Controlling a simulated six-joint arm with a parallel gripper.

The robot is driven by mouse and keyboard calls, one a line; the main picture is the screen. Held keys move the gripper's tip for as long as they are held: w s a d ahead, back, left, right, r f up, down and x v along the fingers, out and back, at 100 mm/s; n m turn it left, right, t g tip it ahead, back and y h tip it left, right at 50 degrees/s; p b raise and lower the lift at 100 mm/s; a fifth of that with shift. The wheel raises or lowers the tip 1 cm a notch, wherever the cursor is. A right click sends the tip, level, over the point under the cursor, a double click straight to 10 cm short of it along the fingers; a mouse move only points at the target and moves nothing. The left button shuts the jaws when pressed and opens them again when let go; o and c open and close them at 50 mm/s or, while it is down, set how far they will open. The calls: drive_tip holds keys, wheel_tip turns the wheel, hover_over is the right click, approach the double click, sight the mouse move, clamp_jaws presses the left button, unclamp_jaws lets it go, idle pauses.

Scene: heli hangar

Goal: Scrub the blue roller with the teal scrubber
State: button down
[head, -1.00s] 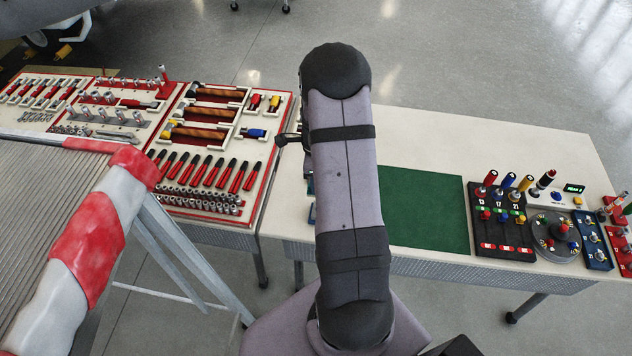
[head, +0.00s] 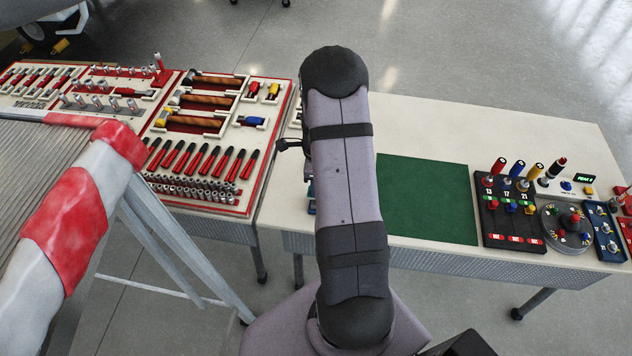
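My arm runs up the middle of the head view and covers part of the pale table behind it. My gripper is not visible; the arm hides it or it is out of sight. A narrow teal-blue edge (head: 311,192) shows at the left side of my arm, on or just above the table. I cannot tell whether it belongs to the teal scrubber or another thing. I cannot make out the blue roller with certainty.
A green mat (head: 428,200) lies bare right of my arm. A black tool block (head: 513,240) and a round grey dial unit (head: 566,236) stand farther right. A tool board (head: 205,150) fills the left table. A red-and-white rail (head: 70,225) crosses the left foreground.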

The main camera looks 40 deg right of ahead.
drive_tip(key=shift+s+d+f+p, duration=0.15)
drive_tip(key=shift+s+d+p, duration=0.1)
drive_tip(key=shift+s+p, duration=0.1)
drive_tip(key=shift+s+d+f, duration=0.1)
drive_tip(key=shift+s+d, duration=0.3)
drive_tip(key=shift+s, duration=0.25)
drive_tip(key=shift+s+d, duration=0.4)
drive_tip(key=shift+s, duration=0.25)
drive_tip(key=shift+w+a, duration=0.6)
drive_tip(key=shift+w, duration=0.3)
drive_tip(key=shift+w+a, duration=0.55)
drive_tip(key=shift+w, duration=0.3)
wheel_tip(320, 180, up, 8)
drive_tip(key=p, duration=0.5)
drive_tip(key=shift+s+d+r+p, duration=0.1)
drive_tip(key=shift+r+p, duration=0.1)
drive_tip(key=shift+p, duration=0.1)
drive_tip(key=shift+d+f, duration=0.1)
